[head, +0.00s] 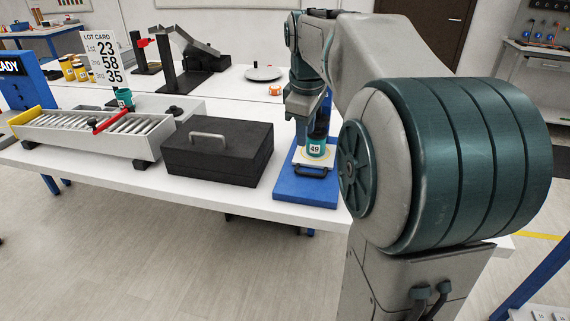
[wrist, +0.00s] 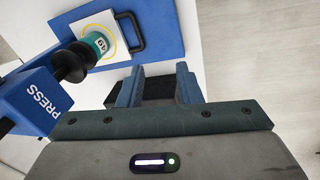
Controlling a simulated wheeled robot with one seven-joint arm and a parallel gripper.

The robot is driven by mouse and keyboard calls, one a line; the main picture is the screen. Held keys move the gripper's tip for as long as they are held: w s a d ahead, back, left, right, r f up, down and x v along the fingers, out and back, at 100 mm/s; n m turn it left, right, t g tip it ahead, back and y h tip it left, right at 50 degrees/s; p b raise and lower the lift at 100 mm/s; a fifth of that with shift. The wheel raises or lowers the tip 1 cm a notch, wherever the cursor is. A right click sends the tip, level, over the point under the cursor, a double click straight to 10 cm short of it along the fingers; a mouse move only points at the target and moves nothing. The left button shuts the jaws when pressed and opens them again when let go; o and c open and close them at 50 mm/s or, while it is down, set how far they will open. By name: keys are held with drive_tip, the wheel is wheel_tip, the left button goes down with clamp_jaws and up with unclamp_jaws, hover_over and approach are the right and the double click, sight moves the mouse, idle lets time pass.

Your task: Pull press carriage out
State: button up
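The press carriage is a white plate (wrist: 104,38) with a black bar handle (wrist: 130,32). It sits on a blue base (head: 302,192), and the handle (head: 310,171) faces the front edge of the table in the head view. A teal can (head: 315,149) labelled 49 stands on the plate, under the black press screw (wrist: 72,62). The blue press body (wrist: 35,102) reads PRESS. My gripper (wrist: 159,72) is open, with nothing visibly held between its fingers. The handle is up and left of the fingertips in the wrist view, apart from them. My arm hides most of the press in the head view.
A black lidded box (head: 218,155) stands left of the base. Further left is a roller conveyor (head: 95,130) with a red bar (head: 118,119). A lot card (head: 103,60) reads 23, 58, 35. The floor before the table is clear.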

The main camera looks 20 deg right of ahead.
sight(314, 173)
drive_tip(key=w+d+f+n+b, duration=0.2)
drive_tip(key=w+d+f+b, duration=0.1)
drive_tip(key=w+d, duration=0.15)
drive_tip(key=shift+n, duration=0.3)
drive_tip(key=f, duration=0.4)
drive_tip(key=w+d+f+b, duration=0.1)
drive_tip(key=f, duration=0.8)
drive_tip(key=shift+w+d+f, duration=0.2)
drive_tip(key=shift+d+f, duration=0.05)
clamp_jaws()
